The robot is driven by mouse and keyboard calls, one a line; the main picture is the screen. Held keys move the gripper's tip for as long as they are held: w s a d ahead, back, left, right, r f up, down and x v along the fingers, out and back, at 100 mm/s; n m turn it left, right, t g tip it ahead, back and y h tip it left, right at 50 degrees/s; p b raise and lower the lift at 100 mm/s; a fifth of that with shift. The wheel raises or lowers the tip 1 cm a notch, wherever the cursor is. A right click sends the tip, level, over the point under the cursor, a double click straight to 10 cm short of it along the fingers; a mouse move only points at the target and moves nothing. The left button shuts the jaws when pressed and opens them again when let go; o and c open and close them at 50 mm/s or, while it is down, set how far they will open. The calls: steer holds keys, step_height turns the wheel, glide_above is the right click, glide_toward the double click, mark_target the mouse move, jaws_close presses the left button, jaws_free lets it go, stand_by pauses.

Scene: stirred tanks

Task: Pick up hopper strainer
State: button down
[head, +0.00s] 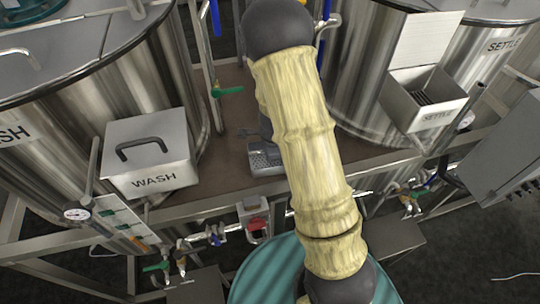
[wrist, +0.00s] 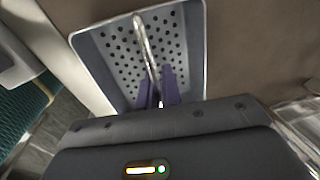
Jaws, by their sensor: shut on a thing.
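The hopper strainer (wrist: 122,50) is a grey metal tray with a perforated bottom, raised sides and a thin bar handle. In the wrist view my gripper (wrist: 159,88), with purple fingers, is shut on the strainer's handle. In the head view part of the strainer (head: 263,160) shows on or just above the brown deck, left of my sleeved arm. My arm hides the rest of it. I cannot tell whether it touches the deck.
The lidded WASH hopper (head: 150,160) is to the left. The open SETTLE hopper (head: 424,97) is to the right, with a dark slotted insert inside. Steel tanks stand behind both. Valves and a red switch (head: 257,224) line the front rail. The brown deck (head: 228,165) is mostly clear.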

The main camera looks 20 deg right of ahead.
step_height(320, 180, up, 10)
steer(key=p, duration=0.2)
steer(key=shift+w, duration=0.15)
steer(key=shift+d, duration=0.15)
steer(key=shift+a, duration=0.3)
